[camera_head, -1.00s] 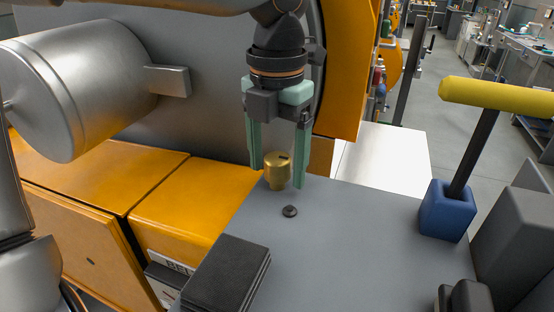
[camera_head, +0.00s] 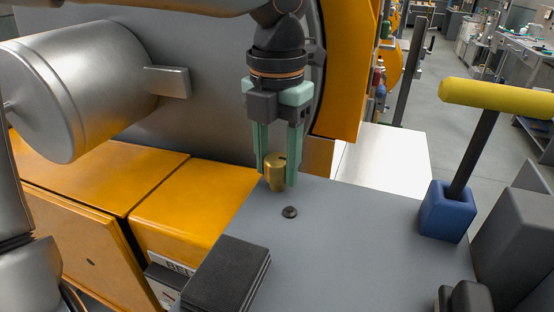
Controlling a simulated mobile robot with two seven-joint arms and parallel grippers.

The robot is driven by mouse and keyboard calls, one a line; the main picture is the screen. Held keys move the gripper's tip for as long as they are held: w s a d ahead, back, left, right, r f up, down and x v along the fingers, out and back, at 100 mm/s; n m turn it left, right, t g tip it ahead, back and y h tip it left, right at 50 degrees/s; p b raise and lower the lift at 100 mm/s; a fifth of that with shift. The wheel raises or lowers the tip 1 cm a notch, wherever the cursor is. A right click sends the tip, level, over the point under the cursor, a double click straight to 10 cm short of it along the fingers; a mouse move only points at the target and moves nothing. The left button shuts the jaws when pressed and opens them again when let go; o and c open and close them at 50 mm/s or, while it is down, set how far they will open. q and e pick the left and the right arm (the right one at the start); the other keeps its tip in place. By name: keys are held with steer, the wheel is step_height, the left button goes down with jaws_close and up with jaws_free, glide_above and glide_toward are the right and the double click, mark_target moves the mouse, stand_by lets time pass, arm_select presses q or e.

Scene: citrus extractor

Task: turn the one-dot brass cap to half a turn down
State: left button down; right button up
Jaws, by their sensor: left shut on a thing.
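The brass cap (camera_head: 275,173) stands upright at the back left part of the grey table top (camera_head: 350,235). It has a dark mark on its top right side; I cannot make out a dot count. My left gripper (camera_head: 277,178) points straight down with its two green fingers on either side of the cap, shut on it. A small dark round knob (camera_head: 289,212) sits on the table just in front of the cap. My right gripper is not in view.
A yellow-handled lever (camera_head: 480,130) rises from a blue block (camera_head: 446,211) at the right. A black pad (camera_head: 227,274) lies at the front left. Orange cabinets (camera_head: 180,205) and a metal cylinder (camera_head: 85,90) stand to the left. The middle of the table is clear.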

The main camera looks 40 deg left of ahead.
arm_select(q)
steer(key=shift+m, duration=0.4)
